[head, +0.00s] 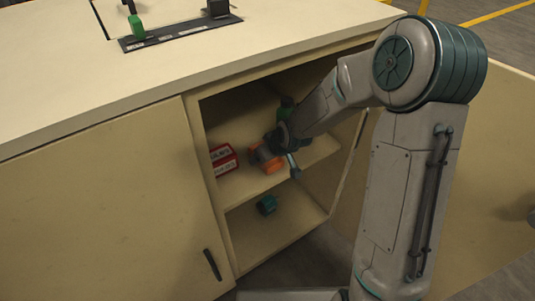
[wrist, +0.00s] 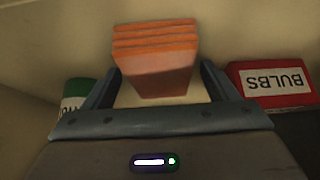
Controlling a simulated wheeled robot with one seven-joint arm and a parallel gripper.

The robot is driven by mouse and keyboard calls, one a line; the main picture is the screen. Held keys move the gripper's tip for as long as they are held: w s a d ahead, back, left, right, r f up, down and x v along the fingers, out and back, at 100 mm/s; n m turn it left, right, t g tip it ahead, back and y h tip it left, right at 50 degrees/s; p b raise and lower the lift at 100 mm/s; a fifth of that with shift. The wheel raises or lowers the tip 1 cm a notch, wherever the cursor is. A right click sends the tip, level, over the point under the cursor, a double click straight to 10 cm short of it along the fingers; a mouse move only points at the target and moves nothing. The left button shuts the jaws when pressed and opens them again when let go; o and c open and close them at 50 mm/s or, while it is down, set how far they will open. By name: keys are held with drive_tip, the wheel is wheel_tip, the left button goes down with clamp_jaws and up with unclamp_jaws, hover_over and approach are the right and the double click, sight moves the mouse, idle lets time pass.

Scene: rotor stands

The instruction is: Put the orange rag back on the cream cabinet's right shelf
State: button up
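The orange rag (wrist: 155,62) is a folded, layered block between the two fingertips of my gripper (wrist: 160,70) in the wrist view. In the head view the rag (head: 266,160) is at my gripper (head: 280,148), inside the open right part of the cream cabinet (head: 110,190). It is at the upper shelf (head: 245,188), right of the red boxes. My wrist hides part of it, and I cannot tell whether it touches the shelf.
Red boxes, one labelled BULBS (wrist: 280,84), stand left of the rag in the head view. A green container (head: 287,106) stands behind my wrist and shows in the wrist view (wrist: 76,95). A teal object (head: 267,204) lies on the lower level. The right door (head: 440,190) is open.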

drive_tip(key=shift+s+d+r+p, duration=0.15)
drive_tip(key=shift+r+p, duration=0.25)
drive_tip(key=shift+r, duration=0.2)
drive_tip(key=p+v, duration=0.7)
drive_tip(key=v, duration=0.4)
drive_tip(key=s+d+r+m+g+h, duration=0.1)
drive_tip(key=s+d+r+m+g, duration=0.1)
drive_tip(key=s+d+r, duration=0.3)
drive_tip(key=s+d+r+m+g+h, duration=0.2)
drive_tip(key=s+d+r+m, duration=0.2)
drive_tip(key=s, duration=1)
drive_tip(key=d+r, duration=0.1)
drive_tip(key=d, duration=0.1)
drive_tip(key=shift+s+d+m+h, duration=0.3)
drive_tip(key=shift+r, duration=0.1)
